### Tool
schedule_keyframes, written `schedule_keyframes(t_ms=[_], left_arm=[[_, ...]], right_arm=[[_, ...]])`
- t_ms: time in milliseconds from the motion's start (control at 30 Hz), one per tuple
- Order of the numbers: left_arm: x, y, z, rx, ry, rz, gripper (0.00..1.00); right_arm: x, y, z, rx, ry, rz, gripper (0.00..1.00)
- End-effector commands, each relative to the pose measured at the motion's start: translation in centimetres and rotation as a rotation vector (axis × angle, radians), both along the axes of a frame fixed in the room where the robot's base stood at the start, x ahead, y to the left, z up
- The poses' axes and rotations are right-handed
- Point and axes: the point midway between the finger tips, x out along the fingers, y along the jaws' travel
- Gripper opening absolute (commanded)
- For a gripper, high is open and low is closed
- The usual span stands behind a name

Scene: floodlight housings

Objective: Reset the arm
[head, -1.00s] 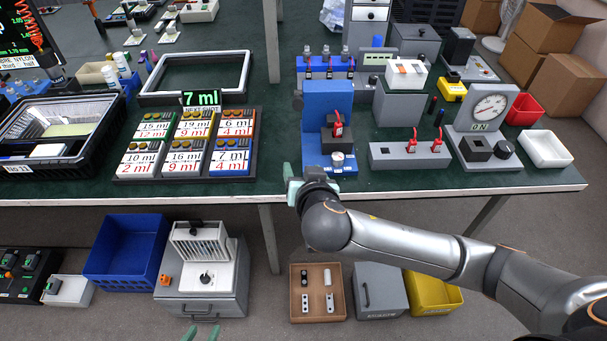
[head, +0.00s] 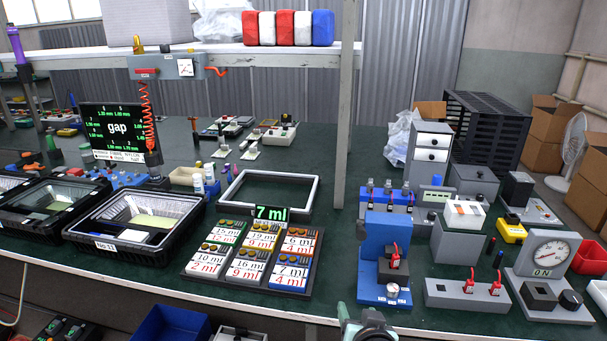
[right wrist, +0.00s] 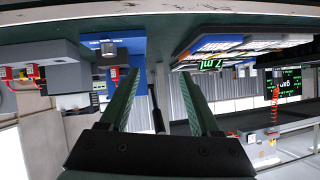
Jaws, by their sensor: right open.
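My right gripper (head: 362,322) shows at the bottom edge of the head view, at the front edge of the table, just below the blue dispenser stand (head: 385,255). In the right wrist view, which looks upside down, its two green fingers (right wrist: 160,92) are spread apart with nothing between them. The blue stand also shows there (right wrist: 122,42), beyond the fingers and apart from them. Most of my right arm is outside the head view. My left gripper does not show.
The table holds a rack of labelled cards (head: 250,268), an empty white frame (head: 312,198), black trays (head: 160,255), a grey switch box (head: 465,296) and a dial gauge (head: 548,262). A post (head: 347,110) rises behind them. A blue bin (head: 172,325) is below the table.

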Motion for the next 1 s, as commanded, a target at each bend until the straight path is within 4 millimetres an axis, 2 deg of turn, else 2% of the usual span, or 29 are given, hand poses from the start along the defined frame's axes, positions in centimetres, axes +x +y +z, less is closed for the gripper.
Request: schedule_keyframes(t_ms=[200,367,567,733,867,1000], left_arm=[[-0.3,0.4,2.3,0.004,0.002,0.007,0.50],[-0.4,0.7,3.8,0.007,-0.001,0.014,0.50],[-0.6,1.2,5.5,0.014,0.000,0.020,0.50],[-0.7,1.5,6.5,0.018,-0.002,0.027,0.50],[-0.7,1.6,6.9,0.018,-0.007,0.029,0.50],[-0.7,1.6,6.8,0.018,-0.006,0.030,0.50]], right_arm=[[-4.0,2.5,-4.7,0.011,0.136,0.195,0.64],[-7.9,2.9,-8.0,0.017,0.183,0.316,0.64],[-13.9,1.1,-11.6,-0.009,0.202,0.385,0.64],[-18.8,-1.6,-13.5,-0.070,0.209,0.391,0.64],[-21.1,-3.1,-14.3,-0.111,0.211,0.390,0.64],[-21.8,-3.6,-14.5,-0.132,0.210,0.390,0.64]])
